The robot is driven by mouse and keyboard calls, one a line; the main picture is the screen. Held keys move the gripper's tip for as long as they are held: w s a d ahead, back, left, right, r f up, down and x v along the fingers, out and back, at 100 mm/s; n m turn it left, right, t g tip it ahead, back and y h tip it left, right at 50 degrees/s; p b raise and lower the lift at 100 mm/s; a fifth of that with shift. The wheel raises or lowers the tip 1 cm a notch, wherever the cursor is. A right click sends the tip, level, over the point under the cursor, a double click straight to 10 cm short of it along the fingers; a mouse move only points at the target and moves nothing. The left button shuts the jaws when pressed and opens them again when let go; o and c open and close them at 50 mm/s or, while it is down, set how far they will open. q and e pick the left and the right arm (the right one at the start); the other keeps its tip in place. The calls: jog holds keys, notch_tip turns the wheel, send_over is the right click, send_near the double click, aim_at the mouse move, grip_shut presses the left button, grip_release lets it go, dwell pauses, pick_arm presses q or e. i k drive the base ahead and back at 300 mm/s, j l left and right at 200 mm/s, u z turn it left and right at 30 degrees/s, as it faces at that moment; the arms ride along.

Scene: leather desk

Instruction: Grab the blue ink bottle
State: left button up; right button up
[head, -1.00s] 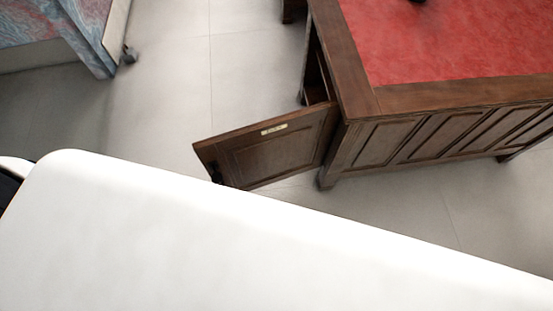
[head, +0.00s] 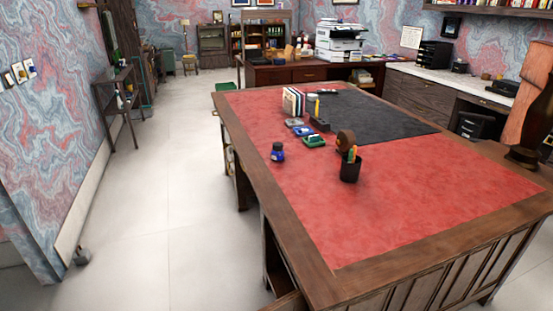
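A small blue ink bottle (head: 277,153) with a dark cap stands upright on the red leather top of the desk (head: 330,235), near its left edge. It stands to the left of a black pen cup (head: 350,168) and in front of small green-edged items (head: 314,141). Nothing touches the bottle. Neither of my grippers is in the head view.
A tape dispenser (head: 345,141), a letter holder (head: 293,101) and a black desk mat (head: 375,112) lie farther back on the desk. Open floor (head: 150,200) runs along the desk's left side. A printer (head: 339,42) stands at the back.

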aim_at(275, 156)
jog(key=j+u, duration=0.2)
jog(key=u, duration=0.15)
jog(key=k+j+u, duration=0.1)
jog(key=u, duration=0.25)
jog(key=j+u, duration=0.35)
jog(key=i+j, duration=0.2)
jog(key=j, duration=0.15)
jog(key=i+j, duration=0.2)
jog(key=j, duration=0.15)
jog(key=i+j+u, duration=0.1)
jog(key=j, duration=0.25)
jog(key=i+j, duration=0.15)
jog(key=i, duration=0.35)
jog(key=i+j, duration=0.15)
jog(key=i, duration=0.35)
jog(key=i+l+z, duration=0.1)
jog(key=i+z, duration=0.55)
jog(key=z, duration=0.15)
jog(key=i+z, duration=0.45)
jog(key=i+j+z, duration=0.2)
jog(key=z, duration=0.2)
